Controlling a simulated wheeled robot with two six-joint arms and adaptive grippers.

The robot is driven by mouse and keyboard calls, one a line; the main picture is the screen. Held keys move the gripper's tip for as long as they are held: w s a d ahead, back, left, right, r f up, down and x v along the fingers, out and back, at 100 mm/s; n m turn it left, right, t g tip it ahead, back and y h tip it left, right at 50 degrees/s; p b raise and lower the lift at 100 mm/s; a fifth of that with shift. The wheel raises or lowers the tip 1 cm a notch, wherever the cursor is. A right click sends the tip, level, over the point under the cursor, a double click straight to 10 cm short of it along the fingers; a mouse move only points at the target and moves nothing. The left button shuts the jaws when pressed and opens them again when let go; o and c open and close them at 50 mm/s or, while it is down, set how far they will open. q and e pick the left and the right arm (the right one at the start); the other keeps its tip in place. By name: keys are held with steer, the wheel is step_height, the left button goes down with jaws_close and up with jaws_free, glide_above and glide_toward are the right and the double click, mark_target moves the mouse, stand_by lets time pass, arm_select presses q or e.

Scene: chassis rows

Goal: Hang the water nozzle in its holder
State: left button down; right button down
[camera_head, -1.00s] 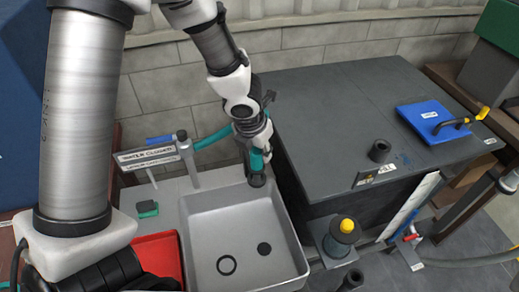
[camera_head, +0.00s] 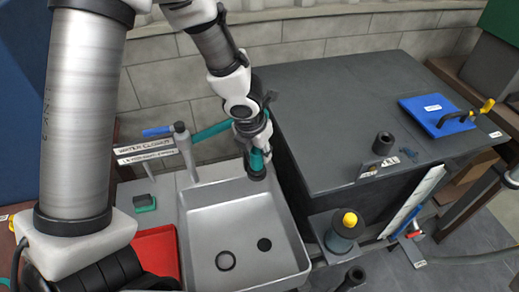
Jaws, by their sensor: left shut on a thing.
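My left gripper (camera_head: 256,143) is over the back right corner of the grey sink, pointing down. It is shut on the teal water nozzle (camera_head: 257,160), whose dark round end faces down. A teal hose (camera_head: 208,132) runs left from the nozzle toward the tap post. A short black open cylinder (camera_head: 382,143) stands on the dark cabinet top, with a small label in front; I cannot tell whether it is the nozzle's holder. The fingers partly hide the nozzle. My right gripper is not in view.
The grey sink (camera_head: 205,240) has a ring and a dark drain inside. A tap post (camera_head: 186,150) and a "water closed" sign (camera_head: 145,150) stand behind it. A red tray (camera_head: 157,250) is left. A blue plate (camera_head: 437,115) lies on the dark cabinet (camera_head: 330,110). A yellow-topped bottle (camera_head: 345,228) stands right of the sink.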

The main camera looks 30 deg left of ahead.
arm_select(q)
steer(key=shift+f, duration=0.2)
steer(key=c, duration=0.8)
jaws_free()
steer(key=v, duration=1.2)
